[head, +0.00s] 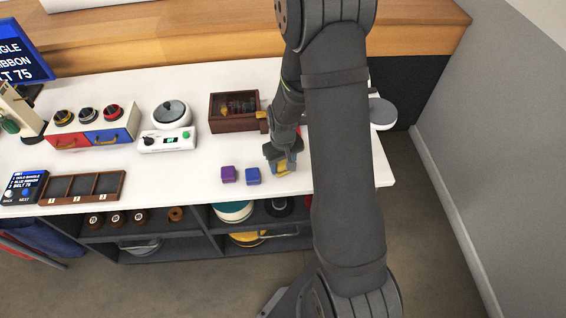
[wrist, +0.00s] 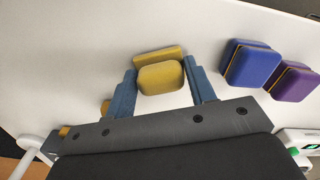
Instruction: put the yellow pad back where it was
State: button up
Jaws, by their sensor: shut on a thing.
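The yellow pad (wrist: 162,77) is between the two blue fingers of my gripper (wrist: 163,88) in the wrist view. The fingers are shut on its sides. In the head view my gripper (head: 284,168) is low over the white table, right of the blue pad, and a bit of the yellow pad (head: 281,173) shows below it. Whether the pad touches the table is hard to tell. The blue pad (head: 252,176) and the purple pad (head: 228,174) stand in a row to the left; the wrist view shows the blue pad (wrist: 252,63) and purple pad (wrist: 293,82) too.
A dark wooden box (head: 234,127) with small things in it stands behind my gripper. A white device with a round top (head: 170,115) is left of it. A three-slot tray (head: 82,187) lies at the far left. The white table (head: 190,188) is clear left of the purple pad.

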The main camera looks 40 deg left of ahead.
aim_at(283, 163)
jog(key=o, duration=0.9)
jog(key=shift+f, duration=0.15)
jog(key=shift+o, duration=0.2)
notch_tip(283, 163, up, 12)
jog(key=shift+r, duration=0.2)
jog(key=shift+f, duration=0.1)
notch_tip(283, 163, down, 12)
jog(key=shift+f, duration=0.1)
dwell(0.4)
jog(key=shift+r, duration=0.2)
